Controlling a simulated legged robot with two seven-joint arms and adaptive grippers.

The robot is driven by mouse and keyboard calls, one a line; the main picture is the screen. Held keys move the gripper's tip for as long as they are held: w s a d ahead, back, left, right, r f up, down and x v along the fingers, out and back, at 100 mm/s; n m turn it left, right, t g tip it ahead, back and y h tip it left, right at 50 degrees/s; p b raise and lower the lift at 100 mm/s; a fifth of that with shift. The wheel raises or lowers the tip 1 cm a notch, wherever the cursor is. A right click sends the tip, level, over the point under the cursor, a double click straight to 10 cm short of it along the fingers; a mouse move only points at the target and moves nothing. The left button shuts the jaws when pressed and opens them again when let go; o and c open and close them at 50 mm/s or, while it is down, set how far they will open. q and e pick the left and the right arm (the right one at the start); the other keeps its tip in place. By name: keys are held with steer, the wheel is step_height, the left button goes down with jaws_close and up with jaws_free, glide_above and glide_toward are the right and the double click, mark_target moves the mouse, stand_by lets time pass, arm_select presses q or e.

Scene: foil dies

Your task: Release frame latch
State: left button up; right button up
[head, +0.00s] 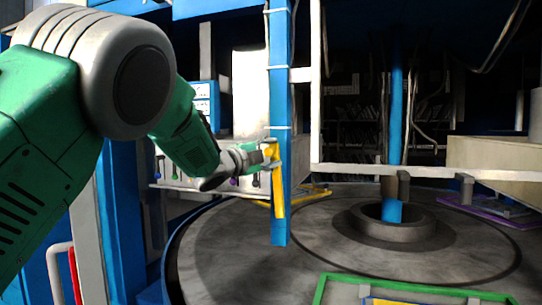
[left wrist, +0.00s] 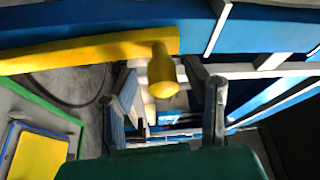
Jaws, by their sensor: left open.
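The frame latch looks like a yellow bar (head: 279,185) along the lower part of a blue upright post (head: 281,90). In the left wrist view the yellow bar (left wrist: 90,50) runs in from the left, and a yellow knob (left wrist: 162,75) stands out near its right end. My left gripper (head: 268,157) is at the upper part of the bar. In the left wrist view its two grey fingers are apart, and the knob shows between them (left wrist: 170,98). No grip on the knob shows; I cannot tell how deep it sits between the fingers. My right gripper is not in view.
A round grey turntable (head: 330,262) spreads below, with a dark hub and a blue column (head: 396,120). A white rail (head: 430,173) crosses right of the post. A green frame (head: 335,283) lies at the front. Small coloured-knob levers (head: 158,168) hang behind my left arm.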

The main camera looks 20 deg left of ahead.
arm_select(q)
steer(key=shift+s+a, duration=0.1)
steer(key=v, duration=1.1)
steer(key=shift+s, duration=0.3)
steer(key=shift+a+f, duration=0.1)
steer(key=shift+f, duration=0.05)
